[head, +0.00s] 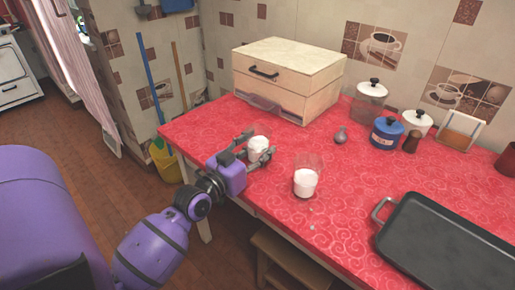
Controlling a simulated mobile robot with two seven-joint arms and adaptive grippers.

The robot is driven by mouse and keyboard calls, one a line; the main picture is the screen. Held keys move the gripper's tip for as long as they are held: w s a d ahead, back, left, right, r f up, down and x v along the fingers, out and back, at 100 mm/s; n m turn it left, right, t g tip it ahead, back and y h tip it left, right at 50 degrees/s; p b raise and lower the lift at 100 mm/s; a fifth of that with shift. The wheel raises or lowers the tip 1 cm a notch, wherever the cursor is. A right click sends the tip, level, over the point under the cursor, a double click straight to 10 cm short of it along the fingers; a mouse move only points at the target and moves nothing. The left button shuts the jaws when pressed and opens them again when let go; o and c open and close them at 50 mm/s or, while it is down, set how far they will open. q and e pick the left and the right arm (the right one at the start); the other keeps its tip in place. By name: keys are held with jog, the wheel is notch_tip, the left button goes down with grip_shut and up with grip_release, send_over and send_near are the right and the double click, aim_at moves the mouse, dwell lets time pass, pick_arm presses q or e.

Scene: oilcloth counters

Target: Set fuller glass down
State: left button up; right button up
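One glass with white contents (258,146) is between the fingers of my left gripper (258,149), near the counter's left front edge. The fingers lie along both sides of it and appear closed on it. The glass looks upright. Whether its base touches the counter is hidden by the gripper. A second clear glass (306,177) stands upright to the right, apart from the gripper. My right gripper is not in view.
A drawer box (288,80) stands behind. A black tray (445,250) lies at right.

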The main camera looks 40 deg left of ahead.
pick_arm(q)
jog(key=shift+f, duration=0.1)
jog(key=o, duration=1.7)
jog(key=shift+c, duration=0.2)
